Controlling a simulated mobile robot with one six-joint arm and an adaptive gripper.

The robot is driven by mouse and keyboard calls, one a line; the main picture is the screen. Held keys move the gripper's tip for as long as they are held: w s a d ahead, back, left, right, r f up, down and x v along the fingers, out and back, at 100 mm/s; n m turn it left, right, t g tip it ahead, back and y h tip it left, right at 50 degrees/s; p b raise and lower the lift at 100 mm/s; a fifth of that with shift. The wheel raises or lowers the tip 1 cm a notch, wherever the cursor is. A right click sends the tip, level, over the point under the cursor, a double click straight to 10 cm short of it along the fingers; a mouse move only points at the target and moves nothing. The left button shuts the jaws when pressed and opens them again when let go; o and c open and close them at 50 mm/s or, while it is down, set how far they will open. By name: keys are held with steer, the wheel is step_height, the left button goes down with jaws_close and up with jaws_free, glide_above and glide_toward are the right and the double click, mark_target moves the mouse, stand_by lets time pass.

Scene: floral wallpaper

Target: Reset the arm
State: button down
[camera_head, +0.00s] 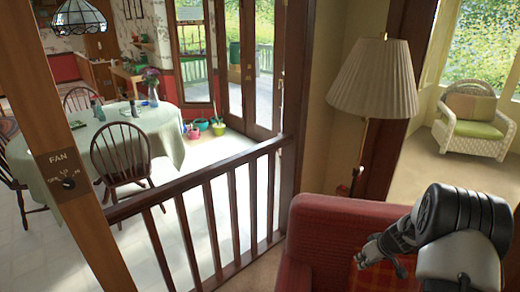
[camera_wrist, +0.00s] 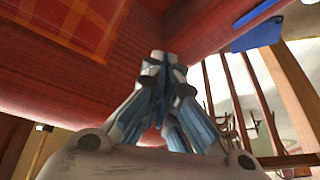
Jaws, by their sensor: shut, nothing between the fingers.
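My arm reaches in from the lower right of the head view, bent, with a black joint and a white link. My gripper (camera_head: 382,258) is in front of the red armchair (camera_head: 335,215), close to its plaid throw. In the wrist view my gripper (camera_wrist: 165,62) has its fingertips together with nothing between them. The red upholstery (camera_wrist: 200,28) fills much of that view behind the fingers. I cannot tell the exact gap between fingers and chair.
A dark wooden railing (camera_head: 205,225) and a post with a fan switch (camera_head: 62,170) stand left of the chair. A pleated lamp (camera_head: 375,80) stands behind it. A blue flat thing (camera_wrist: 257,34) shows in the wrist view. A dining table (camera_head: 125,130) is beyond the railing.

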steer(key=s+a+r, duration=0.6)
steer(key=a+r, duration=0.2)
steer(key=r, duration=0.4)
steer(key=s+a+r, duration=0.5)
steer(key=a+r, duration=0.3)
steer(key=r, duration=0.5)
steer(key=s+a+r+m+h, duration=0.1)
steer(key=s+a+r, duration=0.1)
steer(key=s, duration=1)
steer(key=s+a+r+m, duration=0.1)
steer(key=s+a+r, duration=0.1)
steer(key=s, duration=0.9)
steer(key=shift+s+a+r+m+h, duration=0.35)
steer(key=shift+a+r+m+h, duration=0.05)
steer(key=shift+a, duration=0.2)
